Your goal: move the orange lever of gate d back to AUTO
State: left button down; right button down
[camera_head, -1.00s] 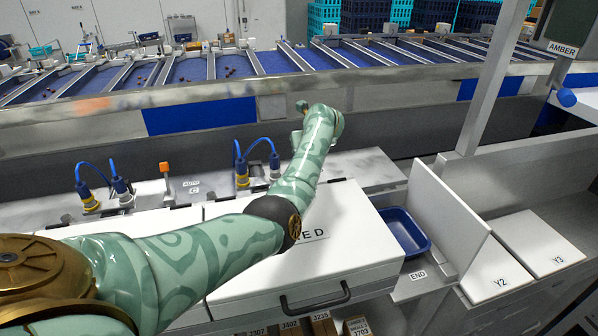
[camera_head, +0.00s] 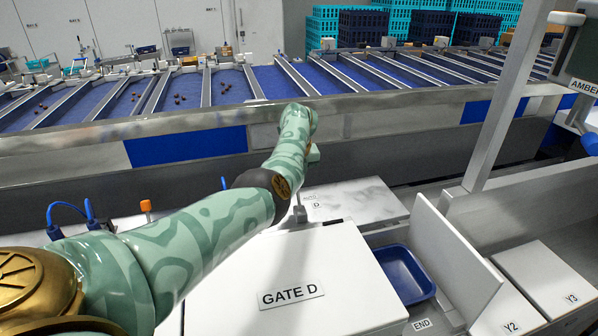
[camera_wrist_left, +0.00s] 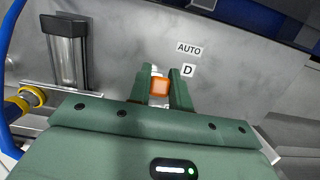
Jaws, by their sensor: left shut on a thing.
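The orange lever of gate d (camera_wrist_left: 160,87) shows its orange knob between my gripper fingers in the left wrist view. The labels AUTO (camera_wrist_left: 189,49) and D (camera_wrist_left: 188,71) are on the grey plate just beyond it. My left gripper (camera_wrist_left: 161,78) is shut on the knob. In the head view my wrist hides the knob; a grey stem (camera_head: 299,212) shows below, behind the white box marked GATE D (camera_head: 330,262). My right gripper is in neither view.
Another orange lever (camera_head: 146,207) stands to the left, beside blue cables (camera_head: 68,208). A blue tray (camera_head: 405,272) sits right of the gate D box, next to an upright white panel (camera_head: 452,262). Blue sorting lanes (camera_head: 230,86) run behind.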

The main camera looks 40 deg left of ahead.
pick_arm(q)
jog(key=shift+s+f, duration=0.1)
jog(key=shift+f, duration=0.15)
jog(key=c, duration=1.5)
grip_release()
jog(key=shift+o, duration=1.1)
jog(key=shift+w+a, duration=0.1)
jog(key=shift+w, duration=0.1)
notch_tip(320, 180, up, 16)
jog(key=s+d, duration=0.1)
jog(key=d, duration=0.1)
jog(key=shift+s, duration=0.3)
